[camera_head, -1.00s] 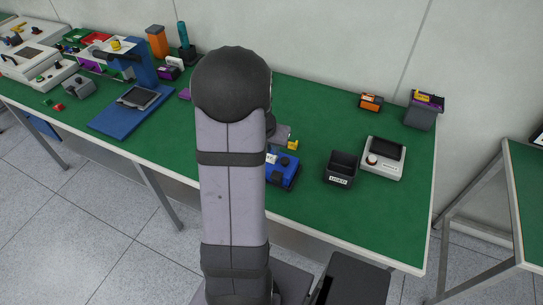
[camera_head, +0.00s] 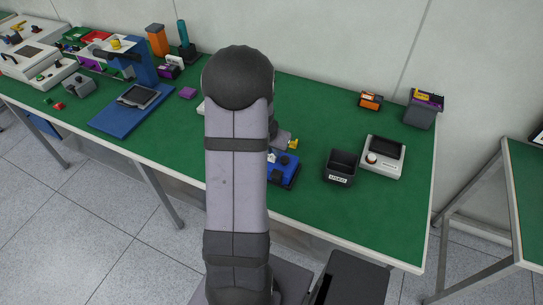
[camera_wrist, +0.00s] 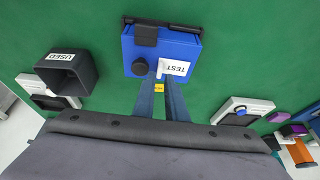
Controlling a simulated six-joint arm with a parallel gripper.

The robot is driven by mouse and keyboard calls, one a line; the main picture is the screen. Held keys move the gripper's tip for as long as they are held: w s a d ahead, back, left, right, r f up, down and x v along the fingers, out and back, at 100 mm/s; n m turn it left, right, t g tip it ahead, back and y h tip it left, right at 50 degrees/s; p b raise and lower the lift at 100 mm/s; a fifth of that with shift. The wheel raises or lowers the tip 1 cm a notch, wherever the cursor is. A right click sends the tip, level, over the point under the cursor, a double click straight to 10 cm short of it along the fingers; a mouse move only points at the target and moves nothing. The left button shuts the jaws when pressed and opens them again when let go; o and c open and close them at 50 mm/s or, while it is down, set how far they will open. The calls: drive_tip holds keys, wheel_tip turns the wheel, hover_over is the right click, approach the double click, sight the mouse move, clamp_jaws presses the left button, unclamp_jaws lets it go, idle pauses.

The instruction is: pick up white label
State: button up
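The white label (camera_wrist: 176,68), printed TEST, lies on the blue box (camera_wrist: 128,48) in the wrist view, beside a round dark knob. In the head view the blue box (camera_head: 287,172) shows right of my arm, with a small white patch on its left part. My gripper (camera_wrist: 160,74) points at the box, its two narrow fingers apart with a small gap. The fingertips are at the label's left end, where a white bit shows between them. Whether they touch it I cannot tell. In the head view my arm hides most of the gripper.
A black bin (camera_head: 341,168) marked USED stands right of the blue box, and a grey device (camera_head: 383,157) with a dark screen beside it. An orange box (camera_head: 371,101) and a grey container (camera_head: 424,108) stand at the back right. Green table is clear at front right.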

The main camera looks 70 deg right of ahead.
drive_tip(key=shift+x, duration=2)
drive_tip(key=shift+c, duration=0.3)
clamp_jaws()
drive_tip(key=shift+r, duration=0.1)
wheel_tip(320, 180, up, 18)
drive_tip(key=p, duration=0.7)
